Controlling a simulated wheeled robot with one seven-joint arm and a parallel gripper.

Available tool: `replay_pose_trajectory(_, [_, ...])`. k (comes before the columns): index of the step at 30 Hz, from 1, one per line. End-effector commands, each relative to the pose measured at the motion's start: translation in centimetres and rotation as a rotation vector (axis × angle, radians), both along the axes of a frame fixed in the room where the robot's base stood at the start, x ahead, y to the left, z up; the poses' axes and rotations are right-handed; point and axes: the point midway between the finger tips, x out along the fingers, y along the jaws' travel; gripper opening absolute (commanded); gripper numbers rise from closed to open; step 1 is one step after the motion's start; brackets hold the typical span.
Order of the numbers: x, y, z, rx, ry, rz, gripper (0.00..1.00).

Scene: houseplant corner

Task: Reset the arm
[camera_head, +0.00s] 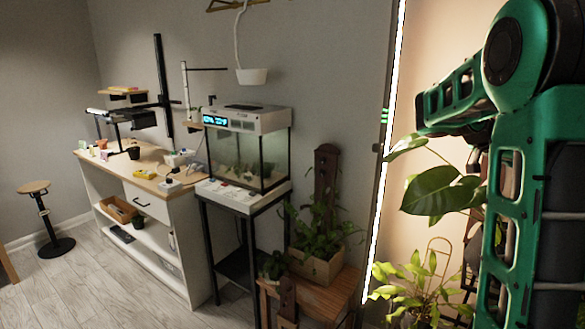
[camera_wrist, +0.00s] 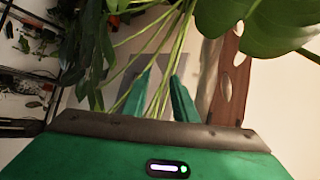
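My arm (camera_head: 515,160) is green and black and fills the right side of the head view, folded at a large joint near the top. My gripper (camera_wrist: 162,76) shows in the wrist view as two green fingers standing apart, so it is open. Thin green plant stems (camera_wrist: 186,42) run through and behind the gap between the fingers; I cannot tell whether they touch the fingers. No held object shows between them. My gripper's fingers cannot be made out in the head view.
A large-leaved plant (camera_head: 438,192) is close beside my arm, with a smaller leafy plant (camera_head: 415,290) below. A big leaf (camera_wrist: 230,15) also shows in the wrist view. A glass tank (camera_head: 245,155), a white workbench (camera_head: 150,220) and a stool (camera_head: 50,215) stand left. Floor (camera_head: 80,290) is clear front left.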

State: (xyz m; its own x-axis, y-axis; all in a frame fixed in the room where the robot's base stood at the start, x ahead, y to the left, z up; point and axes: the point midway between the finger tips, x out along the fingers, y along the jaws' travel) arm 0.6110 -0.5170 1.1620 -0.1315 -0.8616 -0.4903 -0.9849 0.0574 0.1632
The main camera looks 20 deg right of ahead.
Motion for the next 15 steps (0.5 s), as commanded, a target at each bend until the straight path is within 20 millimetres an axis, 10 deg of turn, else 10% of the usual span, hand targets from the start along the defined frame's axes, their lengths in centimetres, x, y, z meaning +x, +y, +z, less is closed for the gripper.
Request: replay_pose_trajectory(15, [-11.5,22.5,-14.6,0.777,0.213,0.57,0.26])
